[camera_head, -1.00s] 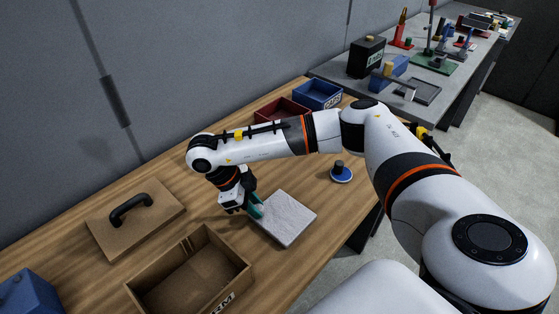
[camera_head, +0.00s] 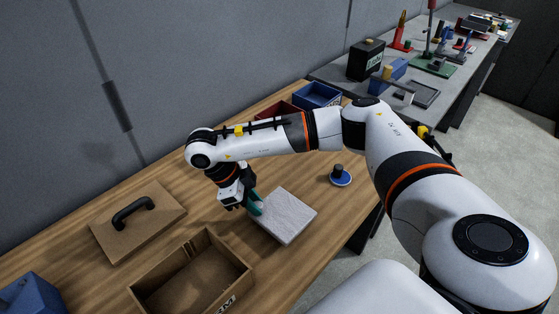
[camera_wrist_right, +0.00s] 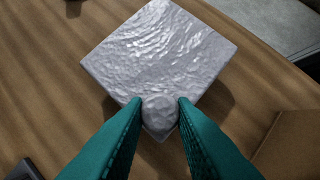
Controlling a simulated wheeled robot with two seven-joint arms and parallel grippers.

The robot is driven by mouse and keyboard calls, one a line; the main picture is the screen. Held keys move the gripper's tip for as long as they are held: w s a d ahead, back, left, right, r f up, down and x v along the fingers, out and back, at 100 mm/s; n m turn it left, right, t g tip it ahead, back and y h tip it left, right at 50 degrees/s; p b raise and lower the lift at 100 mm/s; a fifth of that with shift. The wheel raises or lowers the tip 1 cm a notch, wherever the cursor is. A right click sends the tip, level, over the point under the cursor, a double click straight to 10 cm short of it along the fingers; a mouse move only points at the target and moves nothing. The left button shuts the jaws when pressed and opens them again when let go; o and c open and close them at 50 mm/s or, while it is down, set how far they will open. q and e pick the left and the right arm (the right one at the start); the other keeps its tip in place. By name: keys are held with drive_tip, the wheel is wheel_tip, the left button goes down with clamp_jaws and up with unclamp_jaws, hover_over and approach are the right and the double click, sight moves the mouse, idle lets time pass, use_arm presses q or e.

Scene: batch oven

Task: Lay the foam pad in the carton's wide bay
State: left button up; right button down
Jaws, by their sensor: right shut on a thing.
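The foam pad, a flat square grey-white slab (camera_head: 286,215), shows in the head view over the wooden table, right of the carton. My right gripper (camera_head: 254,205) is at the pad's left corner. In the right wrist view, its teal fingers (camera_wrist_right: 160,104) are shut on a small rounded grey grip at the pad's near corner, and the pad (camera_wrist_right: 158,50) extends away from them. Dark shadow beside the pad suggests that it is slightly raised. The open brown carton (camera_head: 228,302) stands at the near edge, with a narrow divided strip at its back-left side. My left gripper is out of view.
A brown lid with a black handle (camera_head: 138,222) lies behind the carton. A blue box (camera_head: 28,295) is at the lower left. A blue-based round object (camera_head: 340,178), a red bin (camera_head: 278,108) and a blue bin (camera_head: 318,95) stand farther right. Bare table separates pad and carton.

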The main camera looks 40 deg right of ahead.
drive_tip(key=shift+r+p, duration=0.3)
drive_tip(key=shift+r, duration=0.4)
idle(0.6)
